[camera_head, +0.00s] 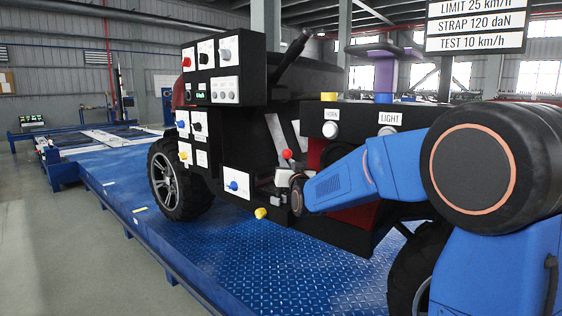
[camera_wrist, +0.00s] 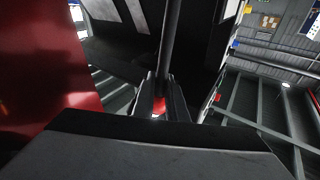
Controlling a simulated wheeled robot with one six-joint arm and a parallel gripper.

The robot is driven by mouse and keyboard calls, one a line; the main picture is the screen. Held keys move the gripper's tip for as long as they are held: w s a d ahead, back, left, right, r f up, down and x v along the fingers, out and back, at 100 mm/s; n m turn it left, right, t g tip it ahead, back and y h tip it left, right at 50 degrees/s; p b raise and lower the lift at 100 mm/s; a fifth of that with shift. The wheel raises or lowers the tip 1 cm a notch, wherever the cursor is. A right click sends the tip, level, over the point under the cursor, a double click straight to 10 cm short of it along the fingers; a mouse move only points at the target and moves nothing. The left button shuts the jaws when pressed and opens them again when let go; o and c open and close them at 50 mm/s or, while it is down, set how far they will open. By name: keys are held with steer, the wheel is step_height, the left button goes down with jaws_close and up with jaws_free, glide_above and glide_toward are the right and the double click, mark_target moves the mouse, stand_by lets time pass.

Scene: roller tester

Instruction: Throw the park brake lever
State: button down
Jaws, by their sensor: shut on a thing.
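In the head view, a lever with a red ball knob (camera_head: 287,154) stands in the open side of the dark vehicle, just above my gripper (camera_head: 277,188). I take it to be the park brake lever. In the wrist view, my gripper (camera_wrist: 160,100) has its jaws closed around a small red part (camera_wrist: 159,105), with a dark shaft (camera_wrist: 170,45) running up from there. The jaws and my wrist hide the lower part of the lever, and its exact tilt is unclear.
The HORN and LIGHT console (camera_head: 360,116) is above my arm. The vehicle stands on a blue tread-plate platform (camera_head: 225,245); its left part is clear.

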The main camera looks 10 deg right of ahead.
steer(key=shift+s+d+f, duration=0.25)
steer(key=shift+s+d, duration=0.25)
steer(key=shift+s, duration=0.2)
steer(key=shift+s+d+f, duration=0.3)
steer(key=shift+s+d, duration=0.25)
steer(key=shift+s, duration=0.15)
steer(key=shift+s+d+f, duration=0.25)
steer(key=shift+s+d, duration=0.25)
steer(key=shift+s, duration=0.2)
steer(key=c, duration=1.7)
jaws_free()
steer(key=shift+s+d, duration=0.1)
steer(key=shift+d, duration=0.05)
steer(key=shift+c, duration=0.2)
steer(key=shift+f, duration=0.1)
steer(key=s+f, duration=0.3)
steer(key=s, duration=1.4)
steer(key=shift+d, duration=0.15)
steer(key=shift+f, duration=0.15)
